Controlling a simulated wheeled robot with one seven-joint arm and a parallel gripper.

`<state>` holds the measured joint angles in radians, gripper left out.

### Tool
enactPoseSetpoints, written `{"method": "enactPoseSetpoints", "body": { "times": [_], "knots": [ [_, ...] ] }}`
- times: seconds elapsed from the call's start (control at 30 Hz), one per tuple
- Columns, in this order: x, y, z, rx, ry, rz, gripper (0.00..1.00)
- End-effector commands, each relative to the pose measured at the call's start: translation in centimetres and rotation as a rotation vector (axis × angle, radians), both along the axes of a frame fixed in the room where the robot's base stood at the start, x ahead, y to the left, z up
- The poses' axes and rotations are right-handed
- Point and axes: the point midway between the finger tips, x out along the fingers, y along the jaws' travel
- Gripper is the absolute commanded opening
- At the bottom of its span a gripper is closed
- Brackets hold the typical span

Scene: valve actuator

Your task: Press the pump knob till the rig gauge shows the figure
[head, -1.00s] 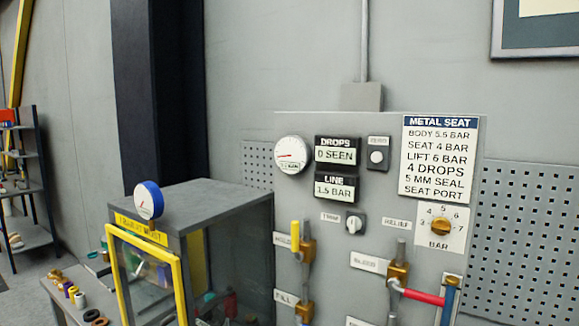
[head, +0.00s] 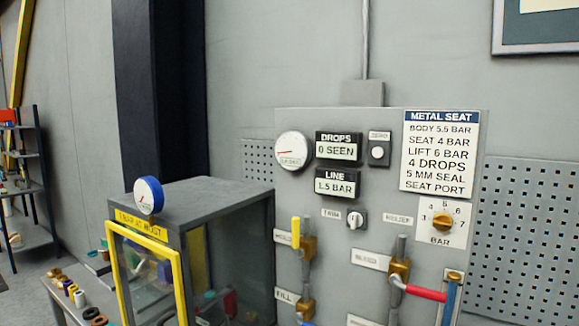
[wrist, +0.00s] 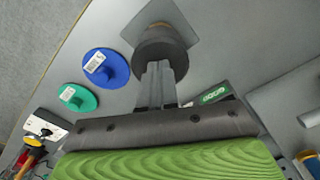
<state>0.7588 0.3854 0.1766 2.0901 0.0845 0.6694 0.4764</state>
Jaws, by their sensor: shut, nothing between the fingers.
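In the wrist view my gripper (wrist: 161,72) is shut and empty. Its fingertips are at a dark round knob (wrist: 158,42) on a pale square plate, apparently the pump knob. The fingertips overlap its near side, so I cannot tell whether they touch it. Neither gripper nor this knob shows in the head view. There a white dial gauge (head: 293,151) on the grey panel has its red needle pointing left, its small caption unreadable. The LINE display (head: 336,187) reads 1.5 BAR and the DROPS display (head: 337,152) reads 0 SEEN. A blue-rimmed gauge (head: 148,196) sits at the cabinet top.
The METAL SEAT card (head: 440,152) lists body 5.5, seat 4 and lift 6 bar. A brass relief dial (head: 442,222) and valves with yellow and red handles are on the panel. Blue (wrist: 106,69) and green (wrist: 76,97) discs lie left of the knob.

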Motion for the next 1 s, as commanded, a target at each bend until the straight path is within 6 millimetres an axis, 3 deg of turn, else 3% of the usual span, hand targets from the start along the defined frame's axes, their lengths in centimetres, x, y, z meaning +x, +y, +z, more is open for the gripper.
{"method": "enactPoseSetpoints", "body": {
  "times": [1.0],
  "knots": [
    [0.0, 0.1, -3.3, 0.001, 0.002, 0.001, 0.00]
  ]
}}
